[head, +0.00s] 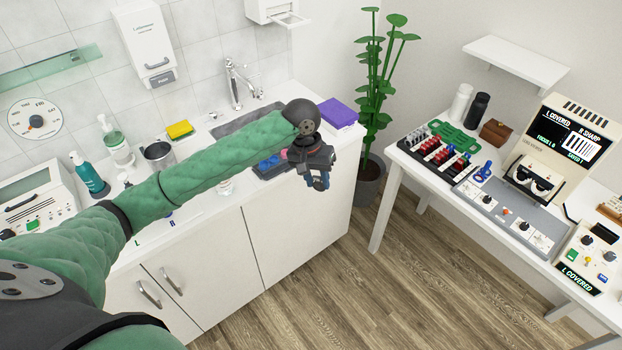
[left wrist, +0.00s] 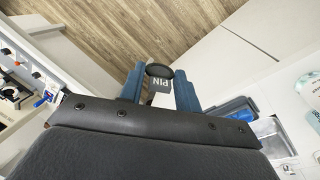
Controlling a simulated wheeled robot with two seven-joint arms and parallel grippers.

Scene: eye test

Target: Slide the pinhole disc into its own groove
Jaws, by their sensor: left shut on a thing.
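My left gripper (head: 318,178) is at the front edge of the counter, over the floor side. In the left wrist view its two blue fingers are shut on the pinhole disc (left wrist: 159,72), a dark round piece with a grey tab lettered PIN. In the head view the disc is too small and hidden to make out. A black rack (head: 420,167) with rows of red-handled and dark pieces stands on the white table at the right, well away from the gripper. I cannot tell which groove belongs to the disc. My right gripper is not in view.
A purple stack (head: 338,112) lies at the counter's end, and a potted plant (head: 372,165) stands between counter and white table (head: 400,158). A vision tester (head: 545,155) stands on the table. The floor between is clear.

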